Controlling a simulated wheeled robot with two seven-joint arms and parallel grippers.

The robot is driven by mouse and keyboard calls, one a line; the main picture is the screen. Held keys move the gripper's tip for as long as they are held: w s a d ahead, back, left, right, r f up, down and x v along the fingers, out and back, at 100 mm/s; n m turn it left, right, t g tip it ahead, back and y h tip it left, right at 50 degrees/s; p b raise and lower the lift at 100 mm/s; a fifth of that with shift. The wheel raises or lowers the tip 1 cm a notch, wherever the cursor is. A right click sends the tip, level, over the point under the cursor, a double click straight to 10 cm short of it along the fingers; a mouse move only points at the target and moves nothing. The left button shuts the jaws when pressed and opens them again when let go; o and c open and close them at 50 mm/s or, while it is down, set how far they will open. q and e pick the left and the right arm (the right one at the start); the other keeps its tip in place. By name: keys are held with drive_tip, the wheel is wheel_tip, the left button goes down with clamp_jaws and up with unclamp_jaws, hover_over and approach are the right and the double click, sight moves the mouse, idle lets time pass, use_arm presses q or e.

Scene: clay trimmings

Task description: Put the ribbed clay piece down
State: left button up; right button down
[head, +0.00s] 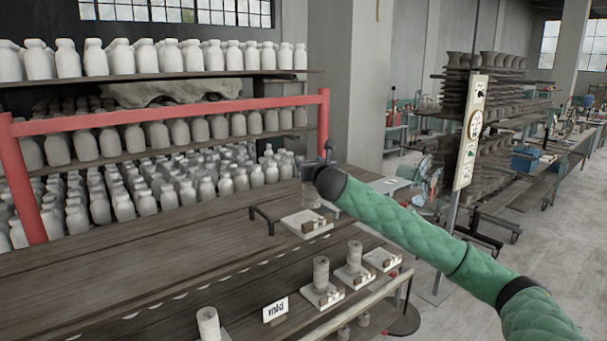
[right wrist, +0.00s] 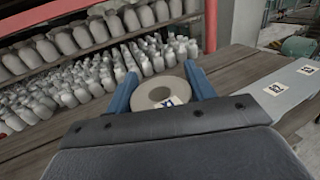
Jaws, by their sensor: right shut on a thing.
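My right gripper (head: 314,172) reaches over the wooden table from the right, beside a pale square plate. It is shut on a ribbed clay piece (head: 311,194), which hangs below it, upright or nearly so, over the plate (head: 300,219). I cannot tell whether its base touches the plate. In the right wrist view the clay piece (right wrist: 148,98) shows as a round grey end with a central hole, between the two blue fingers. A small marked tag lies across its near edge. My left gripper is not in view.
More ribbed clay pieces stand on plates at the table's front (head: 321,271) (head: 354,254), and one stands at the near edge (head: 208,323). Another plate (head: 384,259) looks bare of clay. A black bracket (head: 262,213) and small sign (head: 275,310) stand nearby. The left tabletop (head: 130,270) is clear.

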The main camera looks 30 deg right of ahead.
drive_tip(key=f+p, duration=0.1)
drive_tip(key=w+f+p, duration=0.1)
drive_tip(key=f, duration=0.1)
drive_tip(key=w+a+f+p, duration=0.1)
drive_tip(key=f, duration=0.1)
drive_tip(key=shift+f, duration=0.2)
idle(0.3)
drive_tip(key=shift+f, duration=0.1)
drive_tip(key=c, duration=0.5)
unclamp_jaws()
